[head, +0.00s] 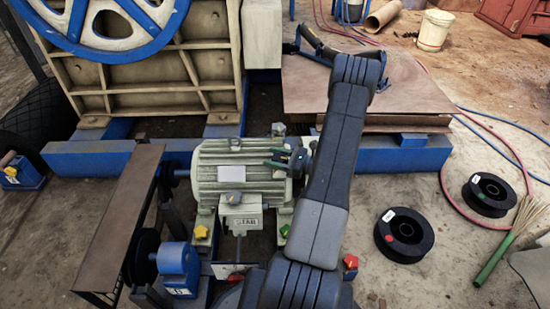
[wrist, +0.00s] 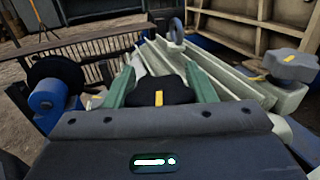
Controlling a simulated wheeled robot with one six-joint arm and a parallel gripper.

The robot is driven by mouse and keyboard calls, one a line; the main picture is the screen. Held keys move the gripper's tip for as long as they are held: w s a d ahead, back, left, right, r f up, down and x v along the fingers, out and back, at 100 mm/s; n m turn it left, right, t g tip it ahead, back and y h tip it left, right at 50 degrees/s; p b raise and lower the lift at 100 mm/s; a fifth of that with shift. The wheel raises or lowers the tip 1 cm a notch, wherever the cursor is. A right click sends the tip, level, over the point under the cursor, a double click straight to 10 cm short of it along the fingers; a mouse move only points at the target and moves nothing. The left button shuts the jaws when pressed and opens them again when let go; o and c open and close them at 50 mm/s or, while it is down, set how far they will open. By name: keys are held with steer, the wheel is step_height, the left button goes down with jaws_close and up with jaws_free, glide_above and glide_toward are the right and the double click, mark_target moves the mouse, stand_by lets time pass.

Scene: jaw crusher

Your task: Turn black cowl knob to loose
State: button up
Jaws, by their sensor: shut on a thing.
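The black cowl knob (wrist: 175,97) sits between my gripper's green fingers in the wrist view, with a yellow mark on its top running up and down in the picture. My gripper (wrist: 160,88) is shut on it, one finger on each side. In the head view my gripper (head: 274,158) reaches over the right end of the pale green motor (head: 215,172), its fingers pointing left. The knob cannot be told clearly there. The ribbed motor body also shows beyond the fingers in the wrist view.
A grey knob (wrist: 292,66) with a yellow mark stands at the right in the wrist view. Yellow (head: 201,232), green (head: 284,230) and red (head: 350,261) star knobs sit around the motor base. A brown plank (head: 120,220) lies left; black spools (head: 403,235) lie right.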

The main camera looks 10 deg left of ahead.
steer(key=o, duration=1)
steer(key=shift+d, duration=0.1)
steer(key=d+p, duration=0.1)
steer(key=d, duration=0.3)
steer(key=s+d+p, duration=0.1)
steer(key=d, duration=0.8)
steer(key=shift+s+d+p, duration=0.25)
steer(key=shift+s+p, duration=0.05)
steer(key=shift+p, duration=0.1)
steer(key=shift+a, duration=0.1)
steer(key=a+b, duration=0.1)
steer(key=a, duration=0.3)
steer(key=w+a+b, duration=0.1)
steer(key=a, duration=0.8)
steer(key=shift+w+a+b, duration=0.3)
steer(key=shift+b, duration=0.1)
